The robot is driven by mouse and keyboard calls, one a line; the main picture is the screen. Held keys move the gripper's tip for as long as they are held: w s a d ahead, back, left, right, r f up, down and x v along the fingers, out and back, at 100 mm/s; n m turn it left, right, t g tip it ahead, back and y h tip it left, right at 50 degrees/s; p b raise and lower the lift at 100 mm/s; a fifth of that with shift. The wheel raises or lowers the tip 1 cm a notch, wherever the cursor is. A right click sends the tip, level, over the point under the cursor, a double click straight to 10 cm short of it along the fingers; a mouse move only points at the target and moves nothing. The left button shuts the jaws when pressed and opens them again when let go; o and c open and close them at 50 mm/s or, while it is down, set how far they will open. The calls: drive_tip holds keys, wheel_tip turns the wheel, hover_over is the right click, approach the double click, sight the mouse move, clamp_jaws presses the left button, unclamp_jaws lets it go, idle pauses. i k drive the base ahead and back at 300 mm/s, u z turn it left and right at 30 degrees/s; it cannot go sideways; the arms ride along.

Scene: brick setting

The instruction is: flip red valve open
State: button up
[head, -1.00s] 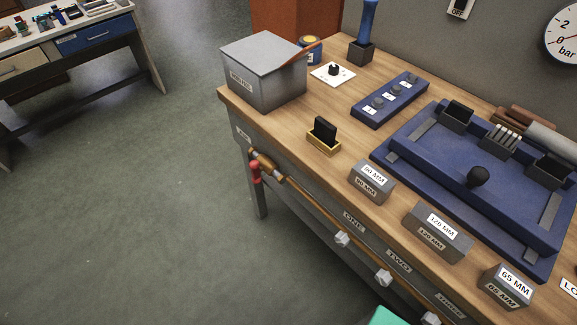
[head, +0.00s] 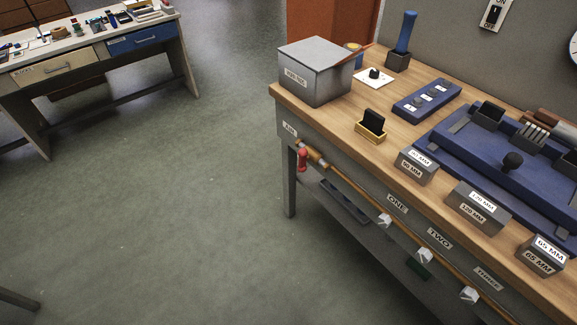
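The red valve handle (head: 303,160) is at the left end of a brass-coloured pipe (head: 350,187) along the front of the workbench, just below the "AIR" label (head: 290,129). The handle hangs downward from the brass fitting, across the pipe's line. My gripper is not in view.
White valve knobs (head: 424,256) sit lower along the pipe. Another bench (head: 95,55) stands at upper left. The floor (head: 170,210) between is clear.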

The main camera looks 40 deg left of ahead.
sight(302, 153)
drive_tip(key=u, duration=2.25)
drive_tip(key=k, duration=1.45)
drive_tip(key=z, duration=0.55)
drive_tip(key=i, duration=1.7)
drive_tip(key=u, duration=0.05)
